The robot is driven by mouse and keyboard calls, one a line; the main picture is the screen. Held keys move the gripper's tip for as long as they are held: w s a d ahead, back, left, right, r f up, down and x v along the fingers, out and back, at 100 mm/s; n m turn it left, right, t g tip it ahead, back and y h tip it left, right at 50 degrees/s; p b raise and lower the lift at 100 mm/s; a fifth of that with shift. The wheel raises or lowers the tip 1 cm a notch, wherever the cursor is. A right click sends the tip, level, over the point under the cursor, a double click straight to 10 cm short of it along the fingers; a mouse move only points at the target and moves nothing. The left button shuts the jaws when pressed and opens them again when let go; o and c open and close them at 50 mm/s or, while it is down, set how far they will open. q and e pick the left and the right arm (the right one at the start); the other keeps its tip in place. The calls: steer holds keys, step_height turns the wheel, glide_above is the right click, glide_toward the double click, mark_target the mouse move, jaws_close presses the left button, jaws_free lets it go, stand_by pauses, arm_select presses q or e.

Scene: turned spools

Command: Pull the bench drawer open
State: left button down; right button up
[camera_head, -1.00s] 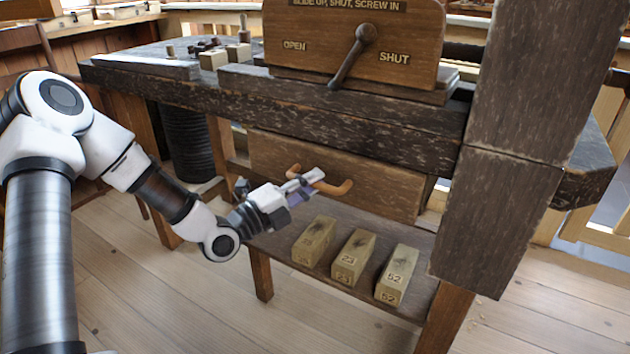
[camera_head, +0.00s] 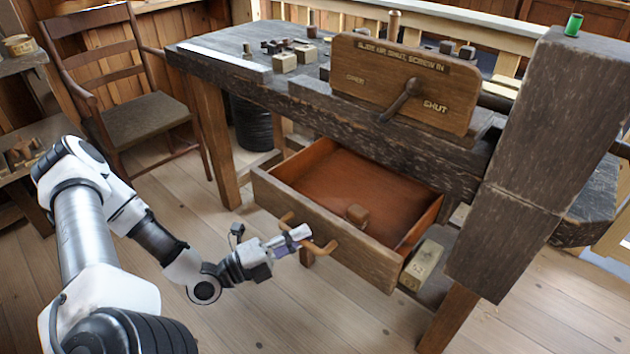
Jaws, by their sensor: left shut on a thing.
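The bench drawer (camera_head: 370,262) stands well out from under the dark wooden bench (camera_head: 330,115). Its reddish-brown inside (camera_head: 345,180) shows, with a small brown block (camera_head: 357,213) lying in it near the front. A curved orange-brown handle (camera_head: 322,248) is fixed on the drawer front. My left gripper (camera_head: 298,236) comes in from the left and is shut on the handle. My right gripper is not in view.
A signed board with a lever (camera_head: 405,98) stands on the bench. Thick dark timber (camera_head: 520,190) rises at the right. A numbered block (camera_head: 424,262) shows below the drawer. A chair (camera_head: 135,115) stands at the back left. Floor in front is clear.

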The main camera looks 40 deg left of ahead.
arm_select(q)
steer(key=shift+s, duration=0.75)
steer(key=c, duration=1.1)
jaws_free()
steer(key=shift+c, duration=0.2)
